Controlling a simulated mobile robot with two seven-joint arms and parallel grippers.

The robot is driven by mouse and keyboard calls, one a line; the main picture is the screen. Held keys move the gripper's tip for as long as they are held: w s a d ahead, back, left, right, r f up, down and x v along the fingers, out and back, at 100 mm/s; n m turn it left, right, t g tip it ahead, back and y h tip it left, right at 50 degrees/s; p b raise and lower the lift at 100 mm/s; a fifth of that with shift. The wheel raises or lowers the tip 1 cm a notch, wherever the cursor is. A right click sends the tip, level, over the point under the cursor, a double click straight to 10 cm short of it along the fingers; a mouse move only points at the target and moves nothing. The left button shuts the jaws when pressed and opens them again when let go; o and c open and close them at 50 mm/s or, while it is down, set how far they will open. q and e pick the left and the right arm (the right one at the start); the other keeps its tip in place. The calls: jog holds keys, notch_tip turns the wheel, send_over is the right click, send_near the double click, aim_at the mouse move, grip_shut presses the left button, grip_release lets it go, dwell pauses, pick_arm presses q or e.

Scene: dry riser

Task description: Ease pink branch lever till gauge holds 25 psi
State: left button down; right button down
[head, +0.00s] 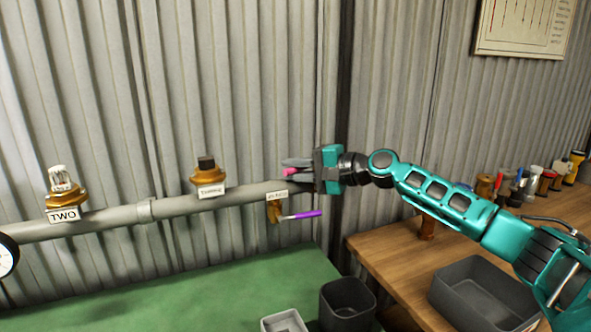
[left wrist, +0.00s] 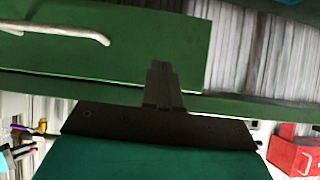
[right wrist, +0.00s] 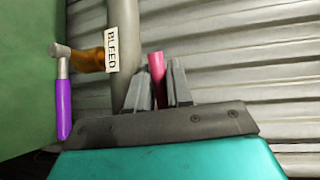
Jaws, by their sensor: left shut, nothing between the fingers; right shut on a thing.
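My right gripper (head: 287,171) is shut on the pink lever (head: 291,171) at the right end of the grey pipe (head: 180,205). In the right wrist view the pink lever (right wrist: 157,72) stands upright between the two fingers; the valve it belongs to is hidden. The gauge (head: 5,256) is cut off at the left edge of the head view, so its reading cannot be told. My left gripper (left wrist: 163,85) shows only in the left wrist view, shut and empty, in front of a green surface.
Below the pink lever hangs a brass bleed valve with a purple lever (head: 303,215), close to the right gripper. Valves with a white cap (head: 60,179) and a black cap (head: 206,163) stand along the pipe. Grey bins (head: 347,298) and a wooden bench (head: 385,255) lie below.

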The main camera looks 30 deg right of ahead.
jog(key=shift+r, duration=0.1)
dwell(0.4)
jog(key=c, duration=1.4)
grip_release()
jog(key=shift+s+d, duration=0.1)
jog(key=b+v, duration=0.4)
jog(key=v, duration=0.8)
jog(key=shift+s+b, duration=0.2)
jog(key=shift+b, duration=0.15)
